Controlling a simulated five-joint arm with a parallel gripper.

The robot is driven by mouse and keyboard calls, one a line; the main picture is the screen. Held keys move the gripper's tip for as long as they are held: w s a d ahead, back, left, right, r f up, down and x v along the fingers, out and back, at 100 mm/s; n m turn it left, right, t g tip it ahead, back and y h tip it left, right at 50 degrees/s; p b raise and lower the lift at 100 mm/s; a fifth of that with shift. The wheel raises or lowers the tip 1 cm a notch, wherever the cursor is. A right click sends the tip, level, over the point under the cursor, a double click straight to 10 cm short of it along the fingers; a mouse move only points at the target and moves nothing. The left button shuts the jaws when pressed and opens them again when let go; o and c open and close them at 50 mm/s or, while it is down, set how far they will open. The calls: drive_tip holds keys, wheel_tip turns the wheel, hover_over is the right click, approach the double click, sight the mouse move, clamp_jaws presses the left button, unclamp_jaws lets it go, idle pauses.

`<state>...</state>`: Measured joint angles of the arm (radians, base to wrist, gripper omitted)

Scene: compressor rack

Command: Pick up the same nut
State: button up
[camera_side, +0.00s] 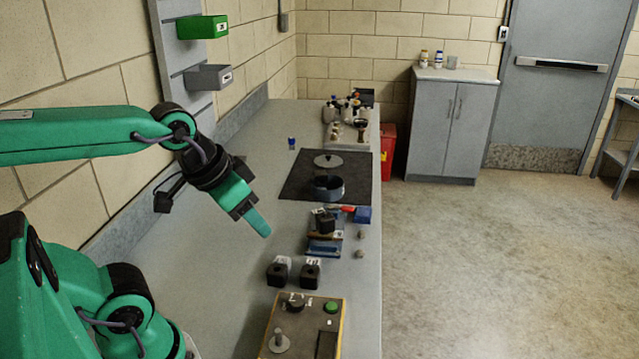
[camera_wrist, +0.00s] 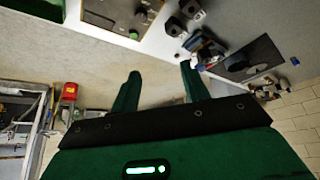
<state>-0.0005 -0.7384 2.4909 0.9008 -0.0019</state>
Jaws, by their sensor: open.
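Two small grey pieces that look like nuts, an upper one (camera_side: 361,234) and a lower one (camera_side: 359,254), lie near the right edge of the bench in the side view. They are too small to tell their shape, and I cannot tell which is the task's nut. My gripper (camera_side: 262,228) is above the bench, to their left in the picture and apart from them. In the wrist view my gripper (camera_wrist: 158,74) has its two green fingers wide apart with nothing between them. I cannot make out a nut there; the right finger may hide some.
A blue fixture (camera_side: 325,245) stands beside the small pieces, with two black blocks (camera_side: 310,275) nearer. A control box (camera_side: 302,330) is at the front. A pot (camera_side: 328,188) sits on a dark mat (camera_side: 300,185) farther back. The bench's left side is mostly clear.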

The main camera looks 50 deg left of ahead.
drive_tip(key=w, duration=0.1)
drive_tip(key=n+g, duration=0.3)
drive_tip(key=g, duration=0.2)
hover_over(360, 253)
wheel_tip(360, 253, down, 16)
drive_tip(key=shift+w+a+f+g, duration=0.3)
drive_tip(key=shift+w+f, duration=0.05)
drive_tip(key=shift+f, duration=0.15)
drive_tip(key=shift+s+d+f, duration=0.1)
drive_tip(key=shift+f, duration=3.8)
clamp_jaws()
